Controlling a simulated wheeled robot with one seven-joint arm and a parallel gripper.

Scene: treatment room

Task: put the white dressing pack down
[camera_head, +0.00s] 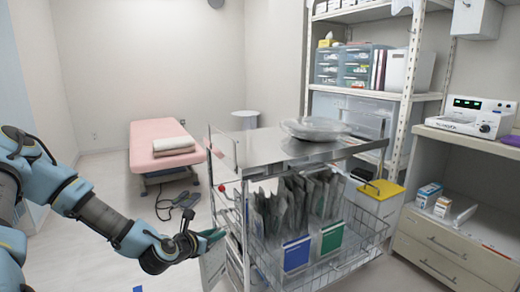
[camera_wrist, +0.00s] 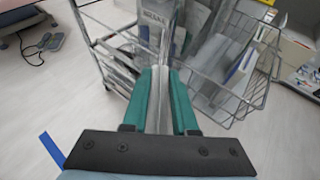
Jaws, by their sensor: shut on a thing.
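My gripper (camera_head: 213,236) is at the left side of the wire cart, with its teal fingers pointing toward the cart. In the wrist view the two teal fingers (camera_wrist: 160,95) are closed on a thin, pale, upright thing, which I take to be the white dressing pack (camera_wrist: 157,105). Mostly its narrow edge shows there. In the head view a pale flat panel (camera_head: 213,264) shows just below the fingers and seems to be the same pack. I cannot tell whether it touches the cart.
The cart has a metal top (camera_head: 262,150) with a clear-wrapped tray (camera_head: 315,128) on it. Its wire basket (camera_head: 350,250) holds several dark pouches and blue and green packs. A pink bed (camera_head: 158,142) stands behind left. Open floor lies between bed and cart.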

